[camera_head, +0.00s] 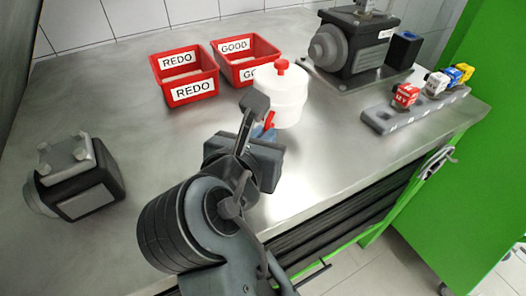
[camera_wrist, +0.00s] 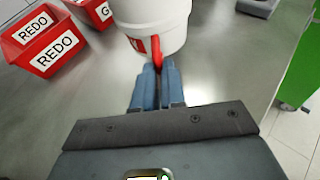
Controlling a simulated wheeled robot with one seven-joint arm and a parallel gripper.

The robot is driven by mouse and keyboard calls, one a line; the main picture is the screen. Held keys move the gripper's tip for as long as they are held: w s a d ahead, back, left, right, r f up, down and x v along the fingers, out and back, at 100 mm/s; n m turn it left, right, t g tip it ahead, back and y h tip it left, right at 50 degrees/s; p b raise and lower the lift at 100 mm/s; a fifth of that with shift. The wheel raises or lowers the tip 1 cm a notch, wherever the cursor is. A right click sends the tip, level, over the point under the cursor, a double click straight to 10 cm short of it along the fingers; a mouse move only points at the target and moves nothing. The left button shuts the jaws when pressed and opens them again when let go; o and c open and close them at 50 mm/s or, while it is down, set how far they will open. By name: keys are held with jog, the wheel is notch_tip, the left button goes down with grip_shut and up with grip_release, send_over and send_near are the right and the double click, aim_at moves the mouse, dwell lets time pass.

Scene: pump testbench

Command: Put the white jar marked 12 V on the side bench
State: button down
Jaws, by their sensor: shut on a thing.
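The white jar (camera_head: 279,100) has a lid with a red knob and a red handle low on its near side. It is at the middle of the steel bench in the head view. In the wrist view the jar (camera_wrist: 152,18) fills the top middle, its top cut off. A red mark shows beside the handle, but I cannot read it. My gripper (camera_head: 266,130) is shut on the jar's red handle; its blue fingers (camera_wrist: 158,72) are close together around it in the wrist view. The jar looks upright. I cannot tell whether its base touches the bench. No separate side bench is identifiable.
On the steel bench (camera_head: 120,120), red REDO (camera_head: 193,92) and GOOD (camera_head: 237,72) bins stand behind the jar. A pump (camera_head: 355,45) and a rack (camera_head: 380,122) of coloured pieces are right. A dark motor block (camera_head: 80,190) is left. A green cabinet (camera_head: 450,185) borders the right.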

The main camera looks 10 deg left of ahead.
jog(key=shift+f, duration=1.65)
jog(key=c, duration=1.2)
grip_release()
jog(key=shift+f, duration=0.2)
jog(key=shift+b, duration=0.3)
jog(key=p+v, duration=0.1)
jog(key=v, duration=1.1)
jog(key=shift+r, duration=0.15)
